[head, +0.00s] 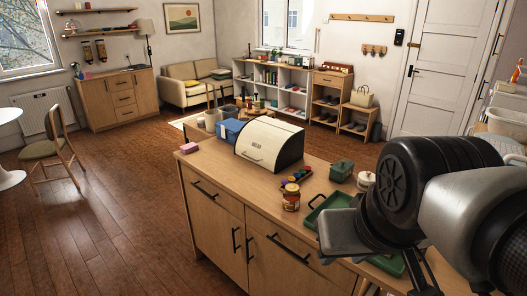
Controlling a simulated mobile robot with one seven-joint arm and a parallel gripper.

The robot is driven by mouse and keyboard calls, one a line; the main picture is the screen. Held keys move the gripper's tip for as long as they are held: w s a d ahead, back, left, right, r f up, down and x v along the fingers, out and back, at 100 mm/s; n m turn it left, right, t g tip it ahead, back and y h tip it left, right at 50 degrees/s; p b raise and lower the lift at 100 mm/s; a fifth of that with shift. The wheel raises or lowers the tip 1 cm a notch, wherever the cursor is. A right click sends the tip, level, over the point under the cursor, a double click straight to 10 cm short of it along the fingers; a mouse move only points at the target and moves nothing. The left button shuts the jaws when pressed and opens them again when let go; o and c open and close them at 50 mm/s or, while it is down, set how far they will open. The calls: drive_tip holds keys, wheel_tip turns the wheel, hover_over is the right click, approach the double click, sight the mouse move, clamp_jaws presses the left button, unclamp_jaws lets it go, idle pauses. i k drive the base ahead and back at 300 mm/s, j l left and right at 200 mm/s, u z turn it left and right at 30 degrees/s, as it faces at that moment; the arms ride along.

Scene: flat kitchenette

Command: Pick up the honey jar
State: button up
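A small jar (291,198) with a pale label, reddish-brown contents and a golden lid stands upright on the wooden counter. It looks like the honey jar, but its label is too small to read. My gripper (395,284) is at the lower right, to the right of the jar and apart from it, nearer the camera. Dark finger parts show under the grey wrist, but the fingertips are cut off by the bottom edge. I cannot tell its opening or whether it holds anything.
A green tray (313,217) lies right of the jar, partly behind my arm. Behind the jar are colourful small items (297,177), a cream bread box (268,144) and a green box (341,171). A pink block (189,147) lies at the far left corner. The counter left of the jar is clear.

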sight(291, 196)
drive_tip(key=i+j+z, duration=0.3)
drive_tip(key=j, duration=0.25)
drive_tip(key=i+j+z, duration=0.35)
drive_tip(key=j, duration=0.3)
drive_tip(key=i+j+z, duration=0.15)
drive_tip(key=j, duration=0.2)
drive_tip(key=i+j+z, duration=0.15)
drive_tip(key=j, duration=0.25)
drive_tip(key=i+j+z, duration=0.15)
drive_tip(key=j, duration=0.2)
